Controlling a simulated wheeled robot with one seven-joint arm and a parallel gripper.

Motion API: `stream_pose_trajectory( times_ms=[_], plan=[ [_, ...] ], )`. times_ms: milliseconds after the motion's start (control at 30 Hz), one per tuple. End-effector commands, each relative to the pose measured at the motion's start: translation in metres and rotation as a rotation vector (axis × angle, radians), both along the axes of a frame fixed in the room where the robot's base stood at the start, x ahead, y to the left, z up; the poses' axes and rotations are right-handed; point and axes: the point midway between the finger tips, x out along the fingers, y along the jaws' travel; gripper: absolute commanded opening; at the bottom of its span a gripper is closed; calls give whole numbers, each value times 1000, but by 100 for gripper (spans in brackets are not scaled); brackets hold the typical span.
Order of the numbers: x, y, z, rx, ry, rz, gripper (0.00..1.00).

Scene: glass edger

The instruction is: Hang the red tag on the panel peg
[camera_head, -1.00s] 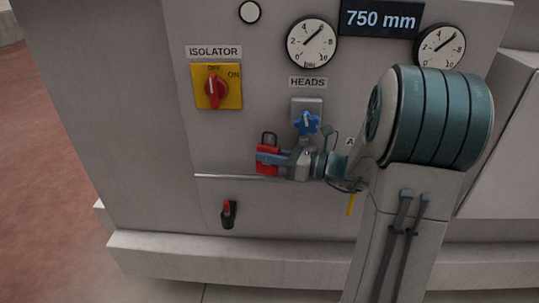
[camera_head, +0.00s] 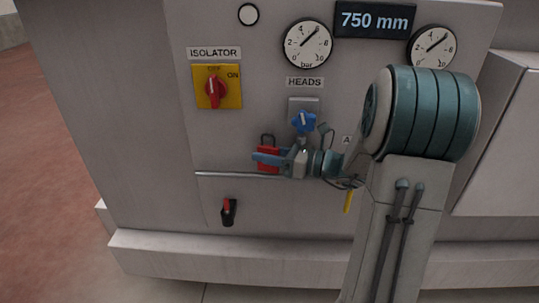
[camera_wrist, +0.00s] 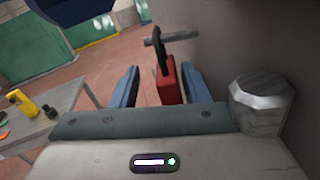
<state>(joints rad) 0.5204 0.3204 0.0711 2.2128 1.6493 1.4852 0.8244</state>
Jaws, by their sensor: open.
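The red tag (camera_head: 268,153), a padlock-like red block with a dark loop on top, is upright against the grey machine panel in the head view. In the wrist view the red tag (camera_wrist: 172,84) stands between my two blue fingers, closer to the right one. Its dark loop is at the grey panel peg (camera_wrist: 181,37) and appears to hang over it. My gripper (camera_wrist: 160,88) is open around the tag, with a gap on the left side. In the head view my gripper (camera_head: 266,158) covers part of the tag, and the peg cannot be made out.
A blue star knob (camera_head: 304,121) is just above my gripper. A yellow isolator switch (camera_head: 217,87) is at upper left. A thin rail (camera_head: 235,174) and a red-black lever (camera_head: 229,211) are below. A table (camera_wrist: 60,103) with a yellow bottle (camera_wrist: 25,107) is at left in the wrist view.

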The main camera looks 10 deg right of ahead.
Motion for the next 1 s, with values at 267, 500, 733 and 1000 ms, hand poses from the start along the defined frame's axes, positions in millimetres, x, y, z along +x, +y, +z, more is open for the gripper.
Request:
stream_pose_trajectory(
  times_ms=[267,500,733,1000],
  plan=[
    [-14,-32,-5,-4,6,-26,41],
    [-63,-83,5,0,-15,-24,41],
    [-92,-102,10,-4,-24,-3,41],
    [-102,-114,12,-2,-23,1,41]
  ],
)
